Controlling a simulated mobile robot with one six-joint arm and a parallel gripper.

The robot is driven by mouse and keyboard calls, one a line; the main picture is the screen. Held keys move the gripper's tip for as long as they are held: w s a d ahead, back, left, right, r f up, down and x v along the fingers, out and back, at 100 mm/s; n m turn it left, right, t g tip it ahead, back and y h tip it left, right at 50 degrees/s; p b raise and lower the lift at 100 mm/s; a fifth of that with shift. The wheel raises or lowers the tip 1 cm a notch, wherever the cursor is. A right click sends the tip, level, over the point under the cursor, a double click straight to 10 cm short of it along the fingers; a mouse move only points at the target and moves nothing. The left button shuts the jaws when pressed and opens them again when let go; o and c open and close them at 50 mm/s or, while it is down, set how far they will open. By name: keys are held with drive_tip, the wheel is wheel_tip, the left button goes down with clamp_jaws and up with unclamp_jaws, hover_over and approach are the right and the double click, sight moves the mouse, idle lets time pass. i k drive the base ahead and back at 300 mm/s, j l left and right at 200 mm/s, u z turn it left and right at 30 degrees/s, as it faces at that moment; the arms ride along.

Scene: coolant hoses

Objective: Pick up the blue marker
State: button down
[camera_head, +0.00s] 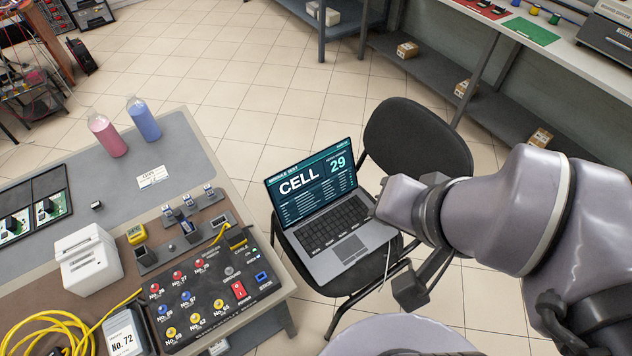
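I cannot make out a blue marker in this view. A blue bottle (143,119) stands upright on the workbench at left, beside a pink bottle (108,135). The console has several blue knobs. My gripper (410,286) shows only in part as dark pieces at the end of my grey arm, in front of the chair and laptop. Its fingertips are not clear, and I see nothing held in it. My arm reaches in from the right and hides part of the floor and chair.
A laptop (323,213) reading "CELL 29" sits open on a black chair (411,139). The workbench (189,131) holds a knobbed console (211,297), a white box (87,262) and yellow cable (42,327). A shelved bench (572,57) stands at back right. Tiled floor (215,65) is clear behind.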

sight(179, 215)
drive_tip(key=u, duration=1.65)
drive_tip(key=k+j, duration=0.05)
drive_tip(key=k, duration=0.05)
